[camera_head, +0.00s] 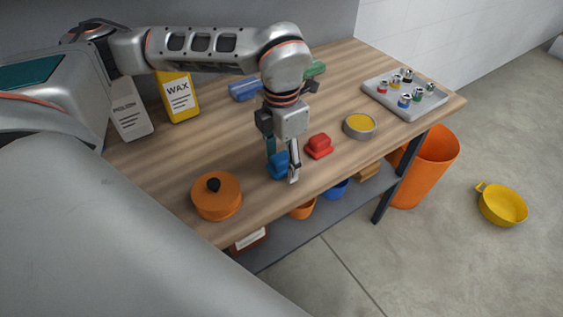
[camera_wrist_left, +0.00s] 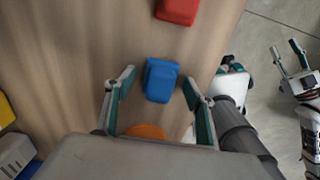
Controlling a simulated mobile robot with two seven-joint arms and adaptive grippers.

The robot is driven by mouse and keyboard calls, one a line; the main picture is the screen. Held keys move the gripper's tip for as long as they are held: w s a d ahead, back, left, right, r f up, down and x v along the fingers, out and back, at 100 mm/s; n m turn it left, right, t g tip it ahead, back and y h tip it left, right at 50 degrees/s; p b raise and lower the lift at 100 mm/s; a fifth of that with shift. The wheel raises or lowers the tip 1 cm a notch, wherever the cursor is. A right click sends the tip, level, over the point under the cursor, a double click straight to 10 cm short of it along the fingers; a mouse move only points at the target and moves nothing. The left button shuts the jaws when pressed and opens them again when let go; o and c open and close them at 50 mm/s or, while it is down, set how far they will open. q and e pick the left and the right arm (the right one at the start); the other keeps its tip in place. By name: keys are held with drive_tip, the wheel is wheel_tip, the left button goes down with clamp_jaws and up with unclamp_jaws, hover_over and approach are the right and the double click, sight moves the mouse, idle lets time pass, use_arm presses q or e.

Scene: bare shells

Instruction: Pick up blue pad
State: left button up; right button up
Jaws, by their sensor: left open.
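The blue pad (camera_head: 278,165) lies on the wooden workbench (camera_head: 240,150) near its front edge. My left gripper (camera_head: 283,172) points down at it and is open, with a finger on either side of the pad in the head view. In the left wrist view the blue pad (camera_wrist_left: 161,80) sits between and slightly beyond the two spread fingertips (camera_wrist_left: 158,76). I cannot tell whether the fingers touch it. My right gripper (camera_wrist_left: 289,54) shows only at the right of the left wrist view, empty with its fingers apart, over the floor.
A red pad (camera_head: 318,146) lies just right of the blue one, with a yellow-filled tin (camera_head: 360,126) beyond. An orange lidded pot (camera_head: 217,197) stands to the left. A grey tray (camera_head: 425,105) holds several small items. A wax container (camera_head: 178,97) stands behind.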

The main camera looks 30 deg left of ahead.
sight(281, 157)
use_arm(q)
drive_tip(key=c, duration=1.2)
wheel_tip(281, 157, up, 10)
drive_tip(key=shift+r, duration=0.1)
drive_tip(key=shift+o, duration=0.6)
drive_tip(key=shift+s, duration=0.1)
